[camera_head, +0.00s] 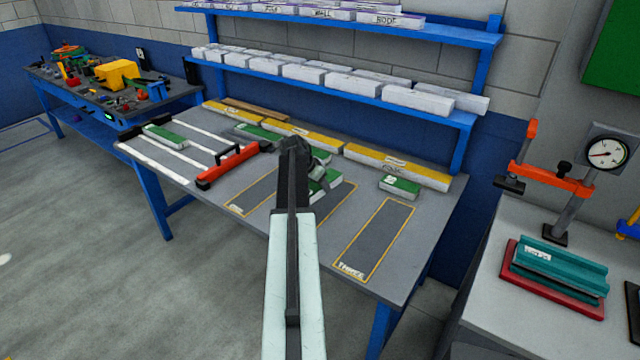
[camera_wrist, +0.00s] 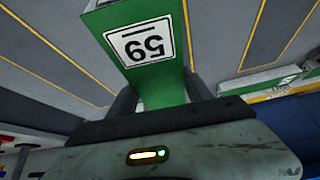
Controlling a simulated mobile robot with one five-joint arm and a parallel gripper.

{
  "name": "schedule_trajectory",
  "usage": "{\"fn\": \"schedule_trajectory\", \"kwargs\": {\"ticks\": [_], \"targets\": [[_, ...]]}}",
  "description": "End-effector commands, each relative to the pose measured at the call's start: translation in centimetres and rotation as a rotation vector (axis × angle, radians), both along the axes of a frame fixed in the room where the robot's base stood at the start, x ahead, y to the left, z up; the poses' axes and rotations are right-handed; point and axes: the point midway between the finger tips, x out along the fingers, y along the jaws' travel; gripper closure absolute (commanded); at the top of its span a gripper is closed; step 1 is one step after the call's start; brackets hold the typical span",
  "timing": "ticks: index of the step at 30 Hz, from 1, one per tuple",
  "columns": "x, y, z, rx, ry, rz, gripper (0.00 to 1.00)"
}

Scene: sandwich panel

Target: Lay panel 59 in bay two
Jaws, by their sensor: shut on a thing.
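My gripper (camera_head: 318,160) is shut on panel 59 (camera_head: 326,187), a green block with a white label. In the wrist view the label on panel 59 (camera_wrist: 143,43) reads upside down, and the dark fingers hold the panel's near part. In the head view the panel is over the middle outlined bay (camera_head: 337,208), partly hidden by my arm; I take this as bay two, though its label is hidden. Yellow lines run on either side of the panel in the wrist view. I cannot tell whether the panel touches the table.
The bay marked THREE (camera_head: 375,240) is bare, with a green panel (camera_head: 400,187) behind it. The left bay (camera_head: 252,192) looks bare. Yellow bars (camera_head: 398,167) line the back, under blue shelves (camera_head: 440,113).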

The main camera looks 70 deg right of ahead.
Motion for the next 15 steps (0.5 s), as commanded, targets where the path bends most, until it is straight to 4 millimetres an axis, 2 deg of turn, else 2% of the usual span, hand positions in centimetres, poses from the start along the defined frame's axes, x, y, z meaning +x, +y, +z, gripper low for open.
{"fn": "schedule_trajectory", "kwargs": {"ticks": [3, 10, 15], "targets": [[0.4, -1.3, -0.1, -0.002, 0.001, 0.090, 0.84], [0.4, -1.4, -0.4, -0.001, 0.003, 0.105, 0.84], [0.4, -1.4, -1.8, -0.001, 0.003, 0.103, 0.84]]}}
